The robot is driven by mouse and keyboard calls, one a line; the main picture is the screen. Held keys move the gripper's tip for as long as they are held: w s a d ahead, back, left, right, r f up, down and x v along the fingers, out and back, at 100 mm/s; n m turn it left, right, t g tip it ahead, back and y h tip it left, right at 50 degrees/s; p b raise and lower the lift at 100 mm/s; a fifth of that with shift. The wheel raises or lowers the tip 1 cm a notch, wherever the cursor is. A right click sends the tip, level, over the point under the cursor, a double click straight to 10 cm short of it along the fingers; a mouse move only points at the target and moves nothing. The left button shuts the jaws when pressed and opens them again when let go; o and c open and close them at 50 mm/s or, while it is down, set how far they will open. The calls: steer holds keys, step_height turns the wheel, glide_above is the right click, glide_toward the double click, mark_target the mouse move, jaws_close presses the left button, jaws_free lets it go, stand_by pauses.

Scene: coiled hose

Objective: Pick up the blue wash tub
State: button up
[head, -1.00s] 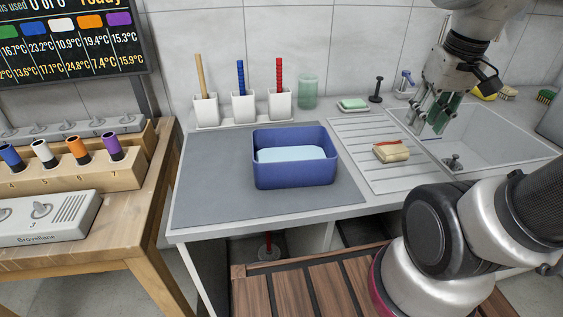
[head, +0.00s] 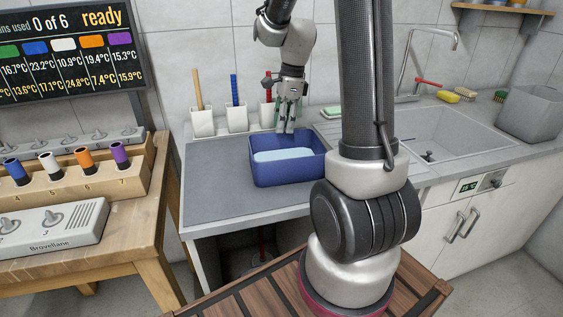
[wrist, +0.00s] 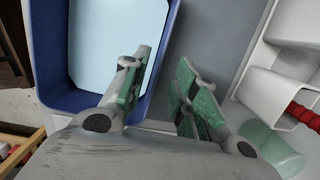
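The blue wash tub (head: 286,177) stands on the grey mat on the counter, with a flat pale-blue surface inside. My gripper (head: 287,127) is at the tub's far rim and points down. In the wrist view the gripper (wrist: 164,62) is open, with green-padded fingers apart. One finger overlaps the tub's inside and the other is over the outside, with the tub's rim (wrist: 40,62) between and around them. I cannot tell how deep the fingertips are or whether they touch the wall.
White holders (head: 237,119) with coloured handles stand close behind the tub. A green tumbler (wrist: 272,146) is near the gripper in the wrist view. The sink (head: 450,133) lies to the right, partly behind my arm. The grey mat (head: 215,185) is bare left of the tub.

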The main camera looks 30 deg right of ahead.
mark_target(279, 154)
steer(key=f, duration=0.4)
steer(key=a+f, duration=0.1)
steer(key=f, duration=0.2)
jaws_close()
